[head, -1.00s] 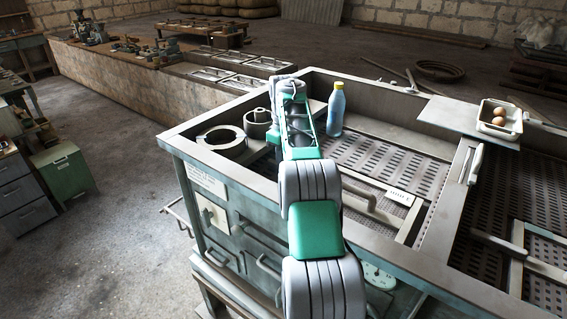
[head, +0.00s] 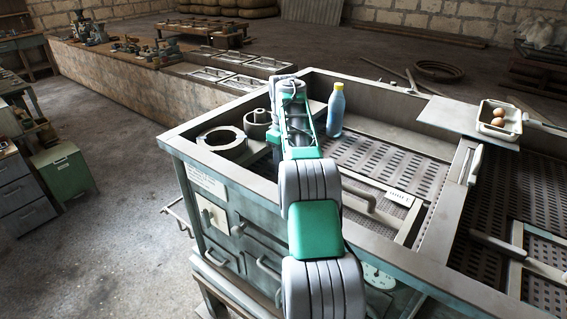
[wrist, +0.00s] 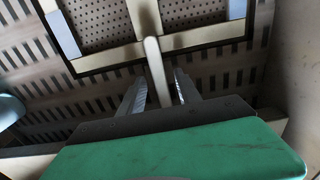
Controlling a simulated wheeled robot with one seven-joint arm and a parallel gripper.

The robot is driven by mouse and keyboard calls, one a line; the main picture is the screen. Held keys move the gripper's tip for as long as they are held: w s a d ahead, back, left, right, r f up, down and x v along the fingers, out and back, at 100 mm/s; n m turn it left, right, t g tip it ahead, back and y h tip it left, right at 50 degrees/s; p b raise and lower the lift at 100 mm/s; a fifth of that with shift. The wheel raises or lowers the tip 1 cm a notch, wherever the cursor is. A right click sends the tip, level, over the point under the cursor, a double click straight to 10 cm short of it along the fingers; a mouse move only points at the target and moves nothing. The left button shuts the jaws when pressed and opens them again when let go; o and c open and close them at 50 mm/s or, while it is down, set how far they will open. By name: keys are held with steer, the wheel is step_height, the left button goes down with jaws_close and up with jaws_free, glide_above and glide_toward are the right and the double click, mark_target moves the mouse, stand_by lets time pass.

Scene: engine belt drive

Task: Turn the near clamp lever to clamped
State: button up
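In the wrist view my gripper (wrist: 160,88) is open, with its two grey fingers apart. A pale, rounded lever-like bar (wrist: 155,70) reaches down between the fingers, with a small gap visible on each side. I cannot tell for sure that it is the near clamp lever, or how deep it lies between the fingers. Its upper end meets a light cross bar (wrist: 200,38) over a dark-framed perforated panel (wrist: 100,18). In the head view my own arm hides the gripper and this bar.
In the head view a blue bottle (head: 336,110) stands beside my arm. A grey ring (head: 221,139) lies at the left. The bench rim (head: 420,266) is raised.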

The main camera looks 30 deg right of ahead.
step_height(320, 180, up, 8)
steer(key=p, duration=0.6)
steer(key=shift+f, duration=0.25)
steer(key=s+a+r, duration=0.2)
steer(key=a, duration=0.4)
steer(key=s+a+r+m+t, duration=0.1)
steer(key=s+a+r, duration=0.2)
steer(key=a, duration=0.3)
steer(key=s+a+r+m+t, duration=0.1)
steer(key=s+a+r, duration=0.2)
steer(key=a, duration=0.4)
steer(key=shift+s, duration=0.25)
steer(key=s+a+f+m+t, duration=0.1)
steer(key=s+a+f, duration=0.3)
steer(key=s, duration=0.4)
steer(key=s+a+f+m+t, duration=0.1)
steer(key=s+a+f, duration=0.3)
steer(key=s+a, duration=0.3)
steer(key=shift+s, duration=1.1)
